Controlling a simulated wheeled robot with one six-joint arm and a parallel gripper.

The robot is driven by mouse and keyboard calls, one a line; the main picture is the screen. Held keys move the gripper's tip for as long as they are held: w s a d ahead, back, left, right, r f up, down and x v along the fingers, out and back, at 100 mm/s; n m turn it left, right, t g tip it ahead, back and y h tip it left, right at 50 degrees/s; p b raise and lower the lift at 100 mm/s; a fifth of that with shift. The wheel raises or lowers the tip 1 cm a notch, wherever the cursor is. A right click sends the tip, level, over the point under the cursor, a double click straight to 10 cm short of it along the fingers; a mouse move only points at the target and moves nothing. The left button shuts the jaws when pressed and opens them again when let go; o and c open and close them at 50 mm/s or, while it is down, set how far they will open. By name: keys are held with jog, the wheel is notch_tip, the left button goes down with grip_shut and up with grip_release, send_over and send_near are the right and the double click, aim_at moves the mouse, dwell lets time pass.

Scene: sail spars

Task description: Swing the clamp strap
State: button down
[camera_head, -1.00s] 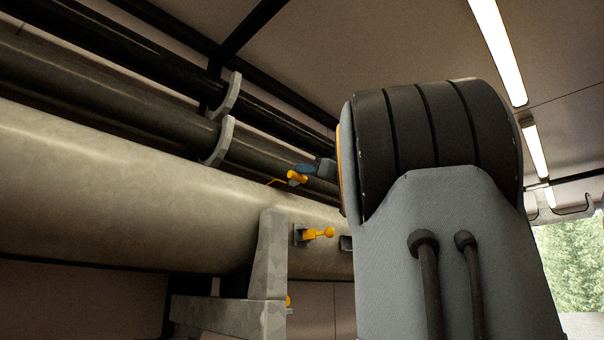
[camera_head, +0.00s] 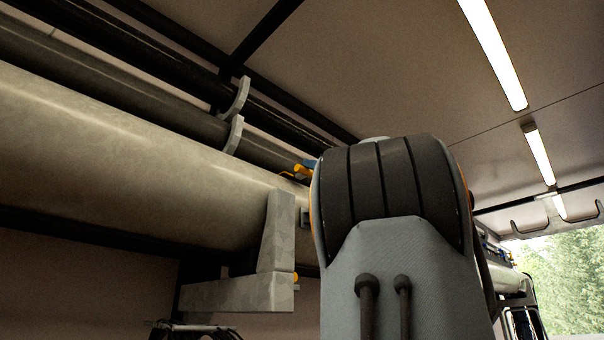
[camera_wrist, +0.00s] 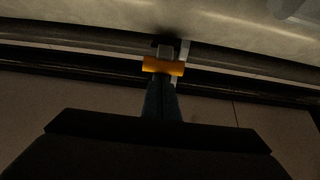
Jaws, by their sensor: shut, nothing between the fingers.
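The orange grip piece of what looks like the clamp strap shows in the wrist view (camera_wrist: 163,66) as a short crosswise bar. In the head view it is a small orange piece (camera_head: 302,171) beside the upper spars, with a thin yellow line at its left. My gripper's blue fingers (camera_wrist: 161,82) are together and point at the orange bar, their tips at or just behind its lower edge. I cannot tell if they touch it. In the head view my gripper (camera_head: 311,163) shows only as a blue bit; my arm hides the rest and most of the strap.
A thick pale spar (camera_head: 120,150) runs along the left, resting on a grey bracket (camera_head: 240,293). Thinner dark spars (camera_head: 110,75) lie above it, held by curved grey hooks (camera_head: 236,97). Ceiling lights hang upper right.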

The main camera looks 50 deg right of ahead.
jog(key=shift+f, duration=0.2)
dwell(0.4)
jog(key=s+f+b, duration=0.1)
jog(key=s+b, duration=0.3)
jog(key=s, duration=0.5)
jog(key=shift+s+a, duration=0.25)
jog(key=shift+a, duration=0.1)
